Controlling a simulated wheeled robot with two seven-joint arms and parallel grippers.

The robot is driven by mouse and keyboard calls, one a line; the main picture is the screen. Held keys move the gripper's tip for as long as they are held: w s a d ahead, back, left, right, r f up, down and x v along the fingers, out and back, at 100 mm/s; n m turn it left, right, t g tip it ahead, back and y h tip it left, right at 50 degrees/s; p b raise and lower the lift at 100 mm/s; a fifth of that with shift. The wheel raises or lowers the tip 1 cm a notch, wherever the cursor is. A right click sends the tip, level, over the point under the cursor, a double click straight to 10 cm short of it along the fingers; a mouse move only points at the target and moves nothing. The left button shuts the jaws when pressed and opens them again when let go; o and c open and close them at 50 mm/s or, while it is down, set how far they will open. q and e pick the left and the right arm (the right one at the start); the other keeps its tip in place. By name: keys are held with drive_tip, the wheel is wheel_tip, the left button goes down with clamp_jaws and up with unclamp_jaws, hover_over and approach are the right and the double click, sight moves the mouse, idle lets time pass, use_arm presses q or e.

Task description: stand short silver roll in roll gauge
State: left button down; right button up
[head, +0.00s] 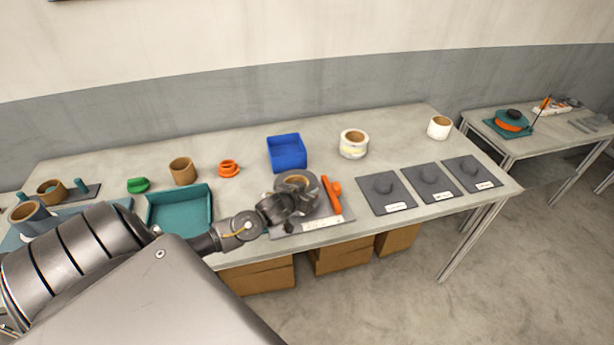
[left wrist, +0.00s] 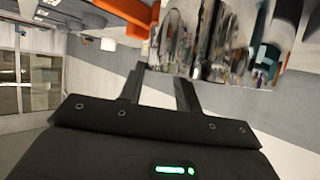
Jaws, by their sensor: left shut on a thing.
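The short silver roll (head: 297,182), shiny with a brown core, is at the grey roll gauge plate (head: 325,211), which has an orange upright piece (head: 333,197) and a white label at its front edge. My left gripper (head: 296,200) reaches in from the left and is shut on the roll's near side. In the left wrist view the mirror-like roll wall (left wrist: 200,35) fills the space beyond the fingers (left wrist: 160,78). The roll is upright over the plate, left of the orange piece. Whether its bottom touches the plate is hidden by the gripper. My right gripper is out of view.
A teal tray (head: 180,232) lies left of the gauge and a blue bin (head: 287,168) behind it. A cream roll (head: 354,144), a white roll (head: 439,127), a brown roll (head: 182,171) and orange rings (head: 229,169) stand farther back. Several grey pads with knobs (head: 429,201) lie to the right.

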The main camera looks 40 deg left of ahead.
use_arm(q)
drive_tip(key=shift+f+b, duration=0.3)
drive_tip(key=shift+f, duration=0.1)
drive_tip(key=c, duration=1.3)
unclamp_jaws()
drive_tip(key=shift+s+f, duration=0.1)
drive_tip(key=shift+f, duration=0.05)
drive_tip(key=shift+s+d+r+p, duration=0.1)
drive_tip(key=shift+s+r+p, duration=0.3)
drive_tip(key=shift+s+p, duration=0.3)
drive_tip(key=shift+p+v, duration=2.15)
drive_tip(key=shift+v, duration=2.6)
drive_tip(key=shift+d+f, duration=0.1)
